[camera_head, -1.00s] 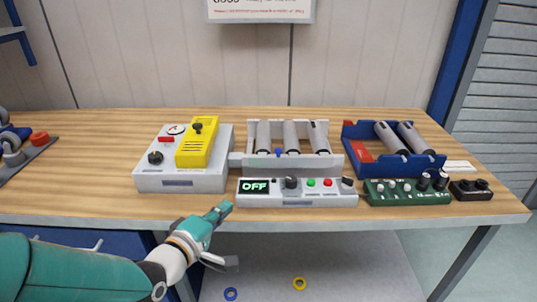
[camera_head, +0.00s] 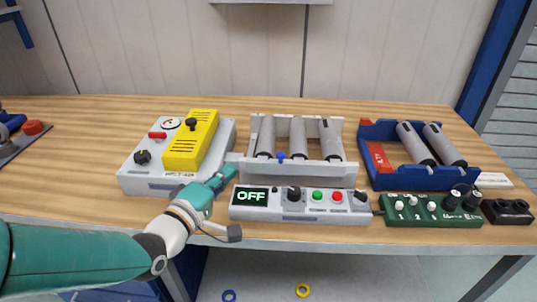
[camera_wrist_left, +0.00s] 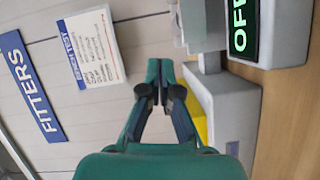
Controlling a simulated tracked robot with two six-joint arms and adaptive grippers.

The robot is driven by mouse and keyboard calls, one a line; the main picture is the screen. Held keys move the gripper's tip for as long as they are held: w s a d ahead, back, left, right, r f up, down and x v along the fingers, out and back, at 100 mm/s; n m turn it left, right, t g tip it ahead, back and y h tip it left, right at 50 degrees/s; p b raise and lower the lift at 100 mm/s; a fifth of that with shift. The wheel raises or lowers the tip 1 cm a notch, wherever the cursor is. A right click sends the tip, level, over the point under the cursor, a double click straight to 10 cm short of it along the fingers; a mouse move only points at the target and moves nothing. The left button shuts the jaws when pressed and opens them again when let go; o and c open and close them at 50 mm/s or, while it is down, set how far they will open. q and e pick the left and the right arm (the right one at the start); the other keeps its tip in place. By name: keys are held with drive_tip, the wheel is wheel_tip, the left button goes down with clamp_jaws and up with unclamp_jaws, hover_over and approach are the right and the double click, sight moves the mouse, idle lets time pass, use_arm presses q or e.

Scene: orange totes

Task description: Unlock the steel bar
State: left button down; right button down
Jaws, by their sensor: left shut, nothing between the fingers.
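A pale grey steel bar (camera_head: 315,174) runs across the front of a white rack (camera_head: 338,128) that holds grey cylinders (camera_head: 298,138). A small blue knob (camera_head: 281,157) stands at the bar's upper edge. My left gripper (camera_head: 230,172) is shut and empty, left of the bar's left end, between the grey control box and the OFF panel. Whether it touches anything I cannot tell. In the left wrist view its fingertips (camera_wrist_left: 160,68) are together. My right gripper is not in view.
A grey control box (camera_head: 150,180) with a yellow unit (camera_head: 190,145) stands left. The OFF panel (camera_head: 300,207) lies in front of the rack. A blue cylinder rack (camera_head: 395,179) and green knob box (camera_head: 420,213) stand right. Two rings lie below the table.

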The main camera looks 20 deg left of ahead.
sight(267, 157)
use_arm(q)
drive_tip(key=w+d+p, duration=0.1)
drive_tip(key=w, duration=0.2)
drive_tip(key=w+d+p, duration=0.1)
drive_tip(key=w, duration=0.3)
drive_tip(key=w+d+f, duration=0.1)
drive_tip(key=w+d, duration=0.1)
drive_tip(key=w, duration=0.1)
drive_tip(key=shift+w+p, duration=0.2)
drive_tip(key=shift+p, duration=0.2)
drive_tip(key=shift+w+d+f, duration=0.1)
drive_tip(key=shift+d+f, duration=0.1)
drive_tip(key=shift+d, duration=0.25)
